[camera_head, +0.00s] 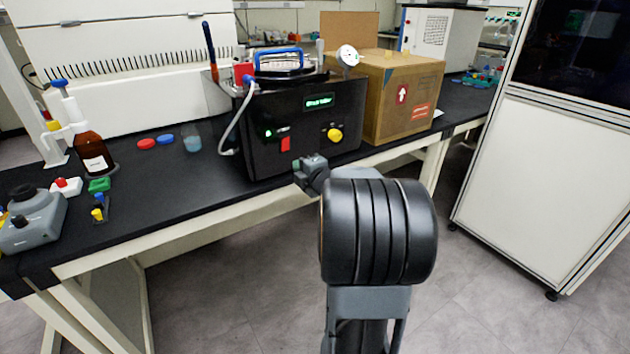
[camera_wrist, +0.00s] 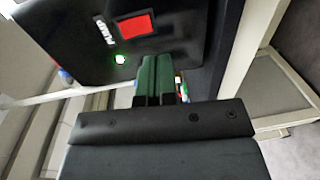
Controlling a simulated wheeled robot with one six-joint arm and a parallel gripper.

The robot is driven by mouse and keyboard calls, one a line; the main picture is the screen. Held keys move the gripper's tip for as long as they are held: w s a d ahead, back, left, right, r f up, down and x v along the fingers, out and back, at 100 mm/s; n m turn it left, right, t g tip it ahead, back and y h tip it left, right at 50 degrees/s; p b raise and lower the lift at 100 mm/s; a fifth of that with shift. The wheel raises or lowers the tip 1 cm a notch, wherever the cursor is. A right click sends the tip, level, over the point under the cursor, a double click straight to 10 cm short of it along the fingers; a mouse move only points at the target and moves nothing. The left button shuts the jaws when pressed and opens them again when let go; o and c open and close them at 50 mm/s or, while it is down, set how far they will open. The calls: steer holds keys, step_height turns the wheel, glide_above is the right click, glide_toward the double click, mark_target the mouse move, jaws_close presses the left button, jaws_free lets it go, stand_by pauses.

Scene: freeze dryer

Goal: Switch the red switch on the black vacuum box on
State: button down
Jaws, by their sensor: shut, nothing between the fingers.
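The black vacuum box (camera_head: 300,122) stands on the dark bench, its front panel facing me. The red switch (camera_head: 285,144) is low on that panel, with a lit green light (camera_head: 268,133) to its left and a yellow knob (camera_head: 335,135) to its right. In the wrist view the panel appears turned, with the red switch (camera_wrist: 135,27) beside a "PUMP" label and the green light (camera_wrist: 120,58). My gripper (camera_head: 299,166) is shut and empty just in front of the panel, slightly below and right of the switch. Its green fingertips (camera_wrist: 157,70) appear apart from the switch; contact with the panel is unclear.
A cardboard box (camera_head: 400,100) stands right of the vacuum box. A pale hose (camera_head: 232,135) hangs at its left side. A beaker (camera_head: 192,140), a brown bottle (camera_head: 92,150) and small coloured items lie further left. A white cabinet (camera_head: 545,160) stands at the right.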

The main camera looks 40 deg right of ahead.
steer(key=s, duration=0.6)
steer(key=shift+s+f, duration=0.35)
steer(key=shift+a, duration=0.1)
